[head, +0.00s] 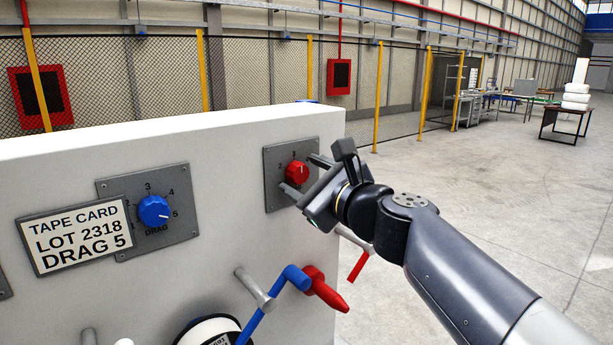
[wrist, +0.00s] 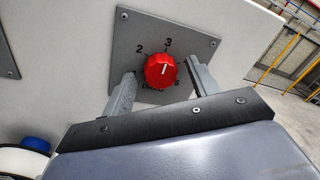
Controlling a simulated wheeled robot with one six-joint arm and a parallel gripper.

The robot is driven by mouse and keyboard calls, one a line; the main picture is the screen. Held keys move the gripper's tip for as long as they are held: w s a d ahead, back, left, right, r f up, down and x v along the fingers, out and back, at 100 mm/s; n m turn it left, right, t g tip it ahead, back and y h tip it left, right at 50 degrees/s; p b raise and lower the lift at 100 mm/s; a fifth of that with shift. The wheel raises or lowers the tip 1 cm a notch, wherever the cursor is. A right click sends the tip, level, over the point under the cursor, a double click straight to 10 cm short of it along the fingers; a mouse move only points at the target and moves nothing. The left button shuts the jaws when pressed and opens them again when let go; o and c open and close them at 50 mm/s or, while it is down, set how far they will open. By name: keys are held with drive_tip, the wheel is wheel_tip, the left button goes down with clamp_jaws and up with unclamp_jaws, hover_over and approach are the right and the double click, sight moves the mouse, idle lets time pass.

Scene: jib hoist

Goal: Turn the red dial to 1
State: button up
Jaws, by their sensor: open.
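The red dial (head: 297,173) sits on a grey plate (head: 272,191) near the right end of the white panel. In the wrist view, the red dial (wrist: 160,71) has a short white mark pointing up, roughly toward the 3. My gripper (head: 301,175) is open, with one finger on each side of the dial.
A blue dial (head: 153,211) marked DRAG is to the left, with a card (head: 76,236) reading "TAPE CARD LOT 2318 DRAG 5" partly over its plate. Below my gripper are a blue crank (head: 270,303) and a red handle (head: 325,288).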

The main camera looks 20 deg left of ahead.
drive_tip(key=c, duration=1)
drive_tip(key=shift+f+b, duration=0.1)
drive_tip(key=shift+b, duration=0.2)
